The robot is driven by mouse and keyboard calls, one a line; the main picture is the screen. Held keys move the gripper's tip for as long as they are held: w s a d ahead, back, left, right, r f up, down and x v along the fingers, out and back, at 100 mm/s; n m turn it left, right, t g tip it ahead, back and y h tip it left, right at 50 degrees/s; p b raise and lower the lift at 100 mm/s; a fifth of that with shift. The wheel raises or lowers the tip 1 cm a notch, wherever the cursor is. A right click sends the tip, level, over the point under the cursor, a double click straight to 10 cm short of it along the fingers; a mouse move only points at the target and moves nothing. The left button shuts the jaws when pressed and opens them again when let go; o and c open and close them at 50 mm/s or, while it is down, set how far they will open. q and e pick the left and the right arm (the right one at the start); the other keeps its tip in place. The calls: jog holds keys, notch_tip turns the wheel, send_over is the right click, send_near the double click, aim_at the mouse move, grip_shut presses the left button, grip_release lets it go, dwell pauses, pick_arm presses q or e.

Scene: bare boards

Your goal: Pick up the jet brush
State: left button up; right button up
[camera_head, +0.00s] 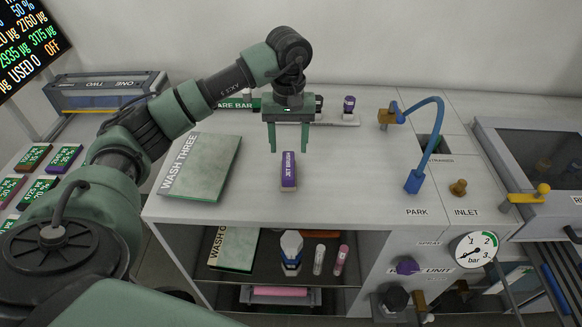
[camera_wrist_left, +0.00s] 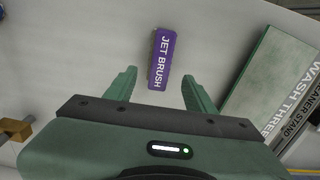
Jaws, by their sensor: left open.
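The jet brush (camera_head: 289,171) is a small purple block with a white label, lying on the white bench top. In the left wrist view the jet brush (camera_wrist_left: 161,59) lies beyond the fingertips, roughly in line with the gap between them. My left gripper (camera_head: 288,151) has green fingers, points down and is open and empty, just above and behind the brush in the head view. It also shows in the left wrist view (camera_wrist_left: 159,80) with its fingers apart. The brush is not between the fingers. My right gripper is in neither view.
The "Wash Three" board (camera_head: 201,167) lies left of the brush. A blue hose (camera_head: 437,128) curves down to the PARK spot at right, near a brass inlet fitting (camera_head: 458,187). Several small items stand along the back. A lower shelf (camera_head: 330,267) holds bottles. Bench space around the brush is clear.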

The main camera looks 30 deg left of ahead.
aim_at(288, 164)
pick_arm(q)
jog(key=f+p, duration=0.1)
jog(key=f, duration=0.1)
jog(key=f+p, duration=0.1)
jog(key=f, duration=0.3)
jog(key=shift+s+d+f+p, duration=0.15)
jog(key=shift+s+f+p, duration=0.1)
jog(key=shift+s+p, duration=0.15)
jog(key=shift+f, duration=0.25)
grip_shut()
